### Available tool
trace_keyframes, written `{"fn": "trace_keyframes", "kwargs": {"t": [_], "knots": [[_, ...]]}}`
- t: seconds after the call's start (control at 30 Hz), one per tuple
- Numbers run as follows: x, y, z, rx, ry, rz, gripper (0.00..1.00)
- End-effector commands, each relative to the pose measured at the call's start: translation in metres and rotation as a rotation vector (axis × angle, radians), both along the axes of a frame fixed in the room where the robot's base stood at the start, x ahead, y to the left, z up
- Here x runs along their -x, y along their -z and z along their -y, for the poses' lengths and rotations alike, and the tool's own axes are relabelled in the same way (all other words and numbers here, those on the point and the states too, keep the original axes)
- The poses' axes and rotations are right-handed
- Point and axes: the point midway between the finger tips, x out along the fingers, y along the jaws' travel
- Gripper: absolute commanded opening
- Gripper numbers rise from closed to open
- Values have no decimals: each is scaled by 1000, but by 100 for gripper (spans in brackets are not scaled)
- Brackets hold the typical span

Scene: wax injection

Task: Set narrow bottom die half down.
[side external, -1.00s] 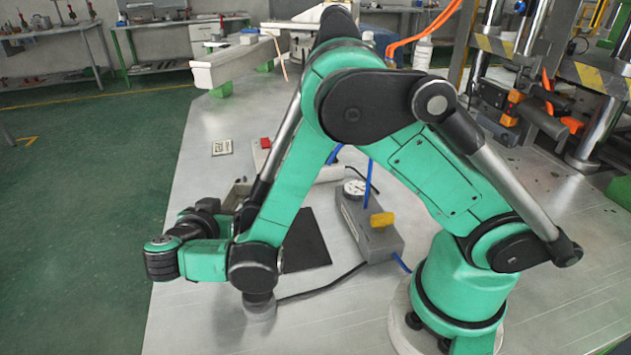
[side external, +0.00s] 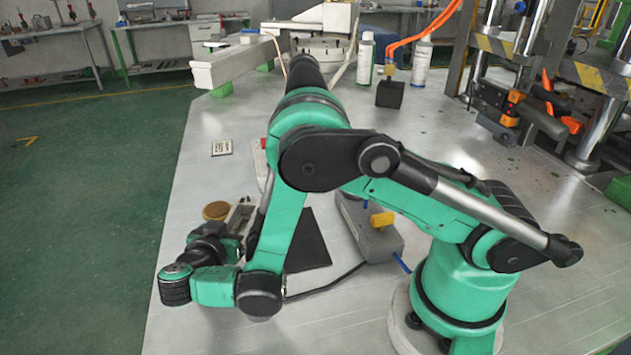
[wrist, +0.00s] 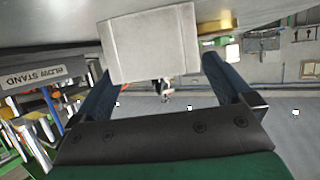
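In the wrist view a pale grey block, which I take to be the narrow bottom die half (wrist: 150,42), sits at the tips of my gripper (wrist: 157,70). Its two dark blue fingers stand wide apart, one at each side of the block. The block spans nearly the whole gap and covers part of the left fingertip. The contact at the right finger is hard to see. In the side view my wrist is low at the left part of the table; fingers and block are hidden there by my own arm.
A brown round disc (side external: 215,210) and a small open box (side external: 241,217) are beside my wrist on the metal table (side external: 330,325). A press stands at far right.

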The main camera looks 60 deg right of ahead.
Motion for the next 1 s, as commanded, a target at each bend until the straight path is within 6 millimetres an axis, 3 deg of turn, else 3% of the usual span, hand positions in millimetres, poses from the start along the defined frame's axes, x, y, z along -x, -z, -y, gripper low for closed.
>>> {"fn": "trace_keyframes", "kwargs": {"t": [0.33, 0.8, 1.0], "knots": [[2, -4, -5, 0, -2, 0, 100], [36, -41, -87, 0, -3, 0, 100], [41, -50, -100, -5, -7, -18, 100]]}}
